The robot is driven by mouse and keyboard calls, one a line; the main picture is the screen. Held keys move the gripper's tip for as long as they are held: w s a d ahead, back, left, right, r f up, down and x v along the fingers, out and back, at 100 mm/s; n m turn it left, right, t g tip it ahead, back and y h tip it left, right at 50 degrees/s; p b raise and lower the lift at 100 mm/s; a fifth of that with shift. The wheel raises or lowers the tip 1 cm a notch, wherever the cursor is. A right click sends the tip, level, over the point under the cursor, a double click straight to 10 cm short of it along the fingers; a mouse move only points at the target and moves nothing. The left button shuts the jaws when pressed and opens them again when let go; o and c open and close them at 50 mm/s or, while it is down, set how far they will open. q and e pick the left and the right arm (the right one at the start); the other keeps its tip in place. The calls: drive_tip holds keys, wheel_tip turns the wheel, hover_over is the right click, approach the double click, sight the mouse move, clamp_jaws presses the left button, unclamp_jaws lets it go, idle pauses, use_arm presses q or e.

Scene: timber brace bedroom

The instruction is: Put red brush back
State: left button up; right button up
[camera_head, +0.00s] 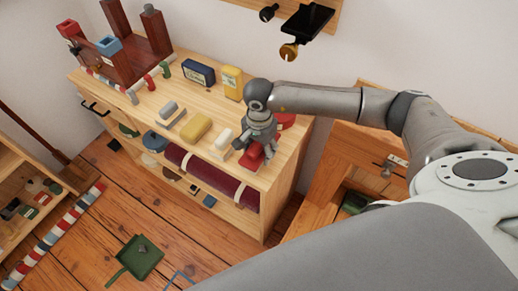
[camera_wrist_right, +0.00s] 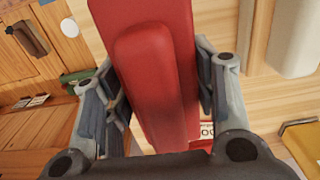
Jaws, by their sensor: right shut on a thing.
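The red brush (camera_head: 252,157) is at the right front part of the wooden shelf top, below my right gripper (camera_head: 256,146). In the right wrist view the red brush (camera_wrist_right: 152,75) lies lengthwise between the two fingers, which are shut on it. Whether its underside touches the shelf top is hidden. A white brush-like block (camera_head: 221,140), a yellow one (camera_head: 196,128) and a grey one (camera_head: 171,118) stand in a row to its left. My left gripper is not in view.
A blue box (camera_head: 198,72) and a yellow container (camera_head: 231,82) stand at the back of the shelf unit (camera_head: 283,180). Another red item (camera_head: 286,121) lies behind my gripper. A rolled maroon mat (camera_head: 212,178) lies below the top. A green dustpan (camera_head: 137,259) is on the floor.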

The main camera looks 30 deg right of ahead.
drive_tip(key=shift+f, duration=0.7)
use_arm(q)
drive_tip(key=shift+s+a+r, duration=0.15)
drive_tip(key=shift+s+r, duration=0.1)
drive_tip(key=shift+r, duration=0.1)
use_arm(e)
drive_tip(key=shift+f, duration=0.25)
drive_tip(key=o, duration=1)
drive_tip(key=shift+r, duration=0.1)
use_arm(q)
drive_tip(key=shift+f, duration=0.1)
